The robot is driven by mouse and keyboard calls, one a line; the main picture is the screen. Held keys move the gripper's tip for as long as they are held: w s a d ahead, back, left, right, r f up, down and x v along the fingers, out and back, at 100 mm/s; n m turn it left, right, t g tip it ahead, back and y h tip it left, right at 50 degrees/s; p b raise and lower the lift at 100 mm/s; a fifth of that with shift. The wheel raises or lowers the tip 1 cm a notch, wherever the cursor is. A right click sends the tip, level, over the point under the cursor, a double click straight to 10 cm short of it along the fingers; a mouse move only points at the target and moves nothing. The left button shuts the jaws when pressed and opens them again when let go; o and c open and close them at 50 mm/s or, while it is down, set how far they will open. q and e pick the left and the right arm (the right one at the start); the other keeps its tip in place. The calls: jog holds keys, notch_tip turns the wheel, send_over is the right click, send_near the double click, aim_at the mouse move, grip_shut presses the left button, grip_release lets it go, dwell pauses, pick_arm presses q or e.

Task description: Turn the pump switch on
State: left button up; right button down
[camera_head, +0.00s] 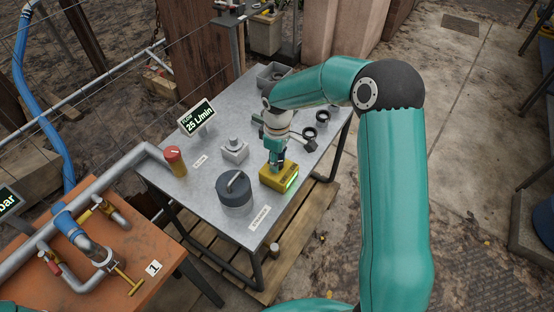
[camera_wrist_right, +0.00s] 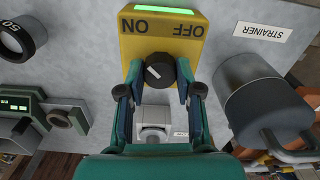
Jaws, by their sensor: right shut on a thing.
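The pump switch is a yellow box (camera_head: 286,183) on the grey metal table, with a lit green strip on its side. In the right wrist view the yellow box (camera_wrist_right: 135,47) carries upside-down ON and OFF labels, ON on the left and OFF on the right. Its dark round knob (camera_wrist_right: 160,66) has a white mark that slants toward the ON side. My right gripper (camera_head: 277,163) reaches down over the box from above. In the wrist view its fingers (camera_wrist_right: 158,74) stand on both sides of the knob, shut on it. My left gripper is not in view.
A dark lidded strainer (camera_head: 234,196) stands close left of the box. A grey block (camera_head: 235,151), a red-capped cylinder (camera_head: 175,162) and a flow sign (camera_head: 197,116) reading 25 L/min stand further left. An orange pipe table (camera_head: 90,285) is at lower left.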

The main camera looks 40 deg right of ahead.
jog(key=shift+w+r, duration=0.15)
jog(key=c, duration=0.8)
grip_release()
jog(key=shift+o, duration=0.2)
notch_tip(320, 180, up, 12)
